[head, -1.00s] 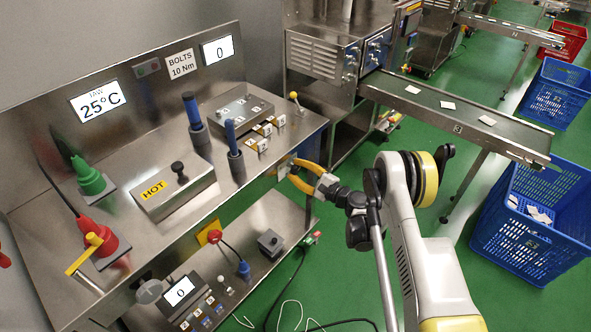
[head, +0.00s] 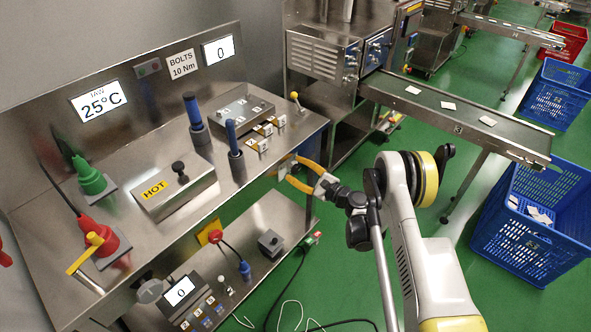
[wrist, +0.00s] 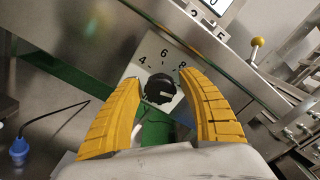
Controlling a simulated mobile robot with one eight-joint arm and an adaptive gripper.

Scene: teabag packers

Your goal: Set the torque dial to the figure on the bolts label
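The bolts label (head: 182,64) on the back panel reads "BOLTS 10 Nm". The torque dial (wrist: 160,89) is a black round knob on a pale plate with the figures 4, 6 and 8 visible. A pale mark on the knob lies toward the right in the wrist view; the figure it points to, if any, is hidden by the right finger. My gripper (wrist: 159,79) is open, with one yellow finger on each side of the knob and gaps visible. In the head view my gripper (head: 297,176) is at the bench's front right edge.
A display (head: 220,50) beside the label reads 0. The bench top holds a HOT box (head: 165,192), blue-handled posts, and red and green plugs. A yellow-knobbed lever (wrist: 256,42) stands right of the dial. A lower shelf (head: 265,220) lies below, with a cable nearby.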

